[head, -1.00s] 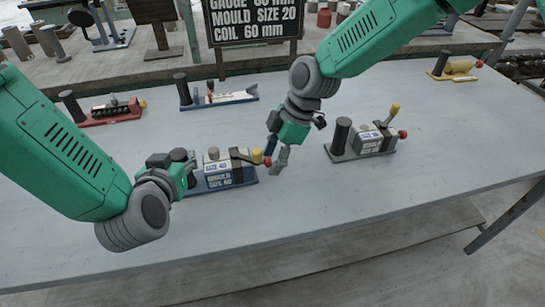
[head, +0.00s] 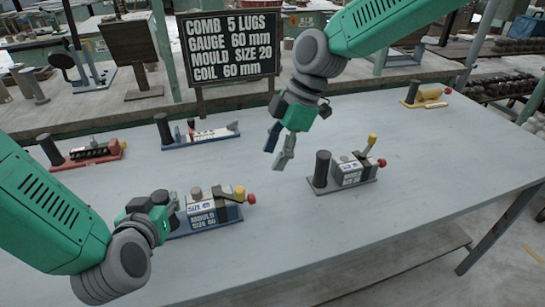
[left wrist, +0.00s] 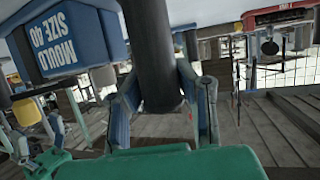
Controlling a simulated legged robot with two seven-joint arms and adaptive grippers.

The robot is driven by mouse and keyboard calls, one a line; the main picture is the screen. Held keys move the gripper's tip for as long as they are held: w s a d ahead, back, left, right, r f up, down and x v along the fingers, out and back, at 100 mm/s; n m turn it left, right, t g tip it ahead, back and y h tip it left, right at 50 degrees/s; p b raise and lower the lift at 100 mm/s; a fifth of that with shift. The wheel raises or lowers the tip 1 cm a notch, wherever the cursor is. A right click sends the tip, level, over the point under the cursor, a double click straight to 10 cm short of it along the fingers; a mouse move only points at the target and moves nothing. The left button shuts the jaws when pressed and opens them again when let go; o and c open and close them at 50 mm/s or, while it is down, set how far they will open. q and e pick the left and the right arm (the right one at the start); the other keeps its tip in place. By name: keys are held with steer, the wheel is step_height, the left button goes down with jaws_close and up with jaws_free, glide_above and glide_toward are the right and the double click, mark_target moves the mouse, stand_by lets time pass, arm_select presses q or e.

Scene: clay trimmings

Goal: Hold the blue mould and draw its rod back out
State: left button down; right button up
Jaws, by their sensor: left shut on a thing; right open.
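The blue mould (head: 205,212) stands on the table on a blue base, with a grey top, a yellow-tipped lever (head: 239,192) and a red knob (head: 251,198) at its right end. The rod's shaft is not visible. In the left wrist view the mould's blue side (left wrist: 75,40) reads "MOULD SIZE 40". My left gripper (head: 170,208) is shut on the mould's dark upright post (left wrist: 152,45) at the left end; its fingers flank the post in the left wrist view. My right gripper (head: 278,150) is open and empty, above and to the right of the red knob, apart from it.
A grey mould (head: 348,172) with a red knob stands to the right. Red (head: 90,155), blue-and-white (head: 205,136) and yellow (head: 428,98) devices stand farther back. A black sign (head: 230,47) stands behind the table (head: 330,235). The table's front is clear.

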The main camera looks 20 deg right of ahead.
arm_select(q)
steer(key=c, duration=1.2)
jaws_free()
steer(key=shift+s, duration=0.1)
